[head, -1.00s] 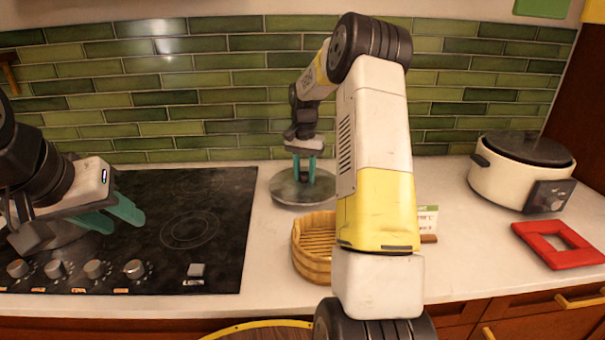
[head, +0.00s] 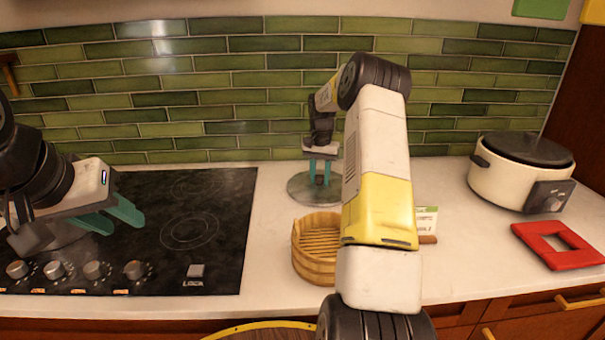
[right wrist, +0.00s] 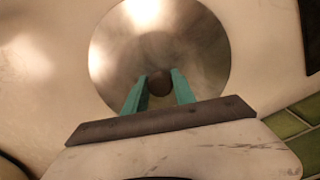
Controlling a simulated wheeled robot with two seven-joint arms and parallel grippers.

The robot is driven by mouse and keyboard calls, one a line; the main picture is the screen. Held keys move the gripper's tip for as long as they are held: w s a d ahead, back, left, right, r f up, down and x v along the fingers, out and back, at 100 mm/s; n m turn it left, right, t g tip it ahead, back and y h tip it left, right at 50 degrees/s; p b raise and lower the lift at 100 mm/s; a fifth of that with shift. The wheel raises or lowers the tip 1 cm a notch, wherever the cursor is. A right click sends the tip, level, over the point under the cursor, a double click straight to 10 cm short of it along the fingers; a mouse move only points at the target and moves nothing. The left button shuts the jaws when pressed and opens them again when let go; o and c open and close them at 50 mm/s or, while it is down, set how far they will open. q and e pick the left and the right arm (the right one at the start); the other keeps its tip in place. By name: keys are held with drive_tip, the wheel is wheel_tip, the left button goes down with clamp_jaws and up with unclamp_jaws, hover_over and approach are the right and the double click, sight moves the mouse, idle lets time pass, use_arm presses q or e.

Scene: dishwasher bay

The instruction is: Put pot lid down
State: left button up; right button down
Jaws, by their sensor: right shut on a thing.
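The pot lid (head: 301,193) is a round grey metal disc at the back of the white counter, just right of the cooktop. In the right wrist view the lid (right wrist: 205,45) shows a dark round knob (right wrist: 160,82) between the fingers. My right gripper (head: 319,178) points down from above and is shut on the lid's knob; it also shows in the right wrist view (right wrist: 158,85). The lid is level and at or close to the counter; I cannot tell whether it touches. My left gripper (head: 125,218) is open over the black cooktop, with its teal fingers apart.
A wooden basket (head: 316,262) stands in front of the lid. A white cooker (head: 510,185) with a dark lid and a red frame (head: 558,245) are at the right. The black cooktop (head: 190,260) fills the left. Green tiles (head: 230,100) close off the back.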

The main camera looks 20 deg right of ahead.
sight(320, 176)
drive_tip(key=c, duration=1)
unclamp_jaws()
drive_tip(key=shift+f, duration=0.1)
wheel_tip(320, 176, up, 12)
drive_tip(key=s+a+r+n+t, duration=0.2)
drive_tip(key=s+a+r, duration=0.5)
drive_tip(key=r, duration=0.3)
drive_tip(key=s+a+r+n+t, duration=0.1)
drive_tip(key=s+a, duration=0.2)
drive_tip(key=s, duration=0.4)
drive_tip(key=s+a+r+n+t+y, duration=0.1)
drive_tip(key=s+a+r+n, duration=0.15)
drive_tip(key=s, duration=0.45)
drive_tip(key=s+a+n+t, duration=0.1)
drive_tip(key=s+a, duration=0.3)
drive_tip(key=s, duration=0.3)
drive_tip(key=shift+n+t+y, duration=0.6)
drive_tip(key=shift+n, duration=0.15)
drive_tip(key=s+a+f, duration=0.1)
drive_tip(key=s, duration=0.2)
drive_tip(key=s+a+f, duration=0.1)
drive_tip(key=s, duration=0.1)
drive_tip(key=s+f, duration=0.2)
drive_tip(key=s, duration=0.1)
drive_tip(key=shift+s+a, duration=0.3)
drive_tip(key=shift+a, duration=0.1)
